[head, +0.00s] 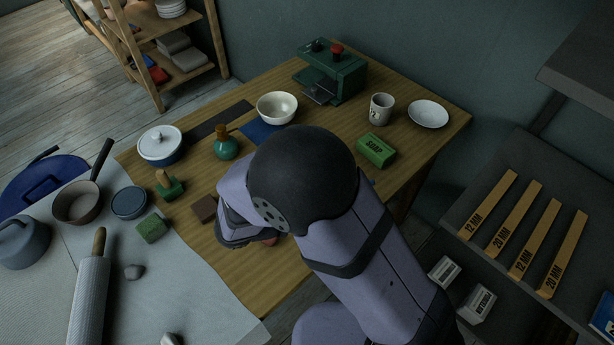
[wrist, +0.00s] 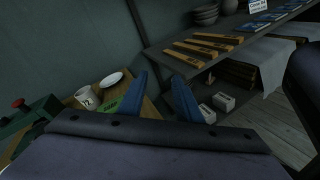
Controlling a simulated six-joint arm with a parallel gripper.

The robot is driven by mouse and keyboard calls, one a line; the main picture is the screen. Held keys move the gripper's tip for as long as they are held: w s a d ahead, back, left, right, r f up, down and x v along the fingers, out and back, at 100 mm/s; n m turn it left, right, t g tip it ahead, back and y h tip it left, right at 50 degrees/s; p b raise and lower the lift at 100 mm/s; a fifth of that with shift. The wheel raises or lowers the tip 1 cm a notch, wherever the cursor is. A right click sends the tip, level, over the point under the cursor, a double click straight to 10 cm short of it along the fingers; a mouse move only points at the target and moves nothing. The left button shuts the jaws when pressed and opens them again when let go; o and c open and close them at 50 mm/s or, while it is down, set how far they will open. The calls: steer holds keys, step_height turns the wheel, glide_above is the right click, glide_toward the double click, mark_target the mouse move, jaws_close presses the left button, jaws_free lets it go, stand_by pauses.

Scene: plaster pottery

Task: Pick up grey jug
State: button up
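A grey rounded vessel with a handle (head: 22,245), which looks like the grey jug, stands at the far left edge of the head view. It is partly cut off by the frame. It does not show in the wrist view. My gripper (wrist: 160,90) shows in the wrist view as two blue fingers spread apart with nothing held between them. It points toward the wall, the mug and the shelf, away from the grey vessel. In the head view my arm hides most of the gripper over the wooden table (head: 270,262).
A rolling pin (head: 88,290), brown pan (head: 76,203) and green sponge block (head: 152,228) lie near the grey vessel. A lidded white pot (head: 160,146), teal bottle (head: 225,148), white bowl (head: 277,107), mug (head: 381,108) and soap box (head: 376,150) stand on the table.

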steer(key=w+a+n+t+b, duration=0.2)
steer(key=a+n+t, duration=0.3)
steer(key=a, duration=0.4)
steer(key=w+f+n+p, duration=0.1)
steer(key=f, duration=0.1)
steer(key=w+f+n+y+p, duration=0.1)
steer(key=w+f+n, duration=0.1)
steer(key=w+f+n+t+p, duration=0.1)
steer(key=f+p, duration=0.1)
steer(key=shift+w+a+f+n+y, duration=0.1)
steer(key=shift+w+a+n+y, duration=0.2)
steer(key=shift+a+y, duration=0.1)
steer(key=shift+p+x, duration=1)
steer(key=shift+x, duration=2.65)
jaws_close()
steer(key=shift+r, duration=0.2)
